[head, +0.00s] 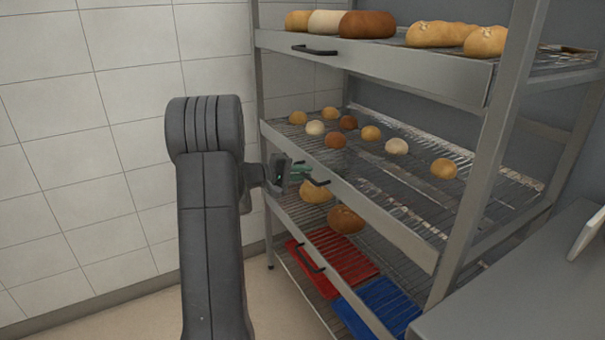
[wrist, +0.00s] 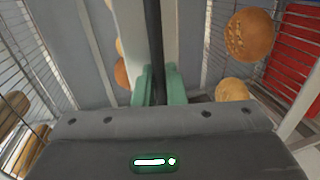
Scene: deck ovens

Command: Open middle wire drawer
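The middle wire drawer (head: 385,215) has a grey front and a wire shelf carrying several small rolls. Its front looks about in line with the rack posts. Its black handle (head: 319,182) is near the left part of the front. My gripper (head: 300,171) has green fingers and is at this handle. In the wrist view, the dark handle bar (wrist: 155,40) runs between the two green fingers (wrist: 158,85), which sit close against it on both sides. The far end of the handle hides behind the fingers in the head view.
The top drawer (head: 400,68) holds several loaves. The bottom drawer (head: 335,280) has its own handle, with red (head: 335,258) and blue (head: 385,305) trays there. A tiled wall (head: 120,130) stands left. A grey counter (head: 510,290) is at the right front.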

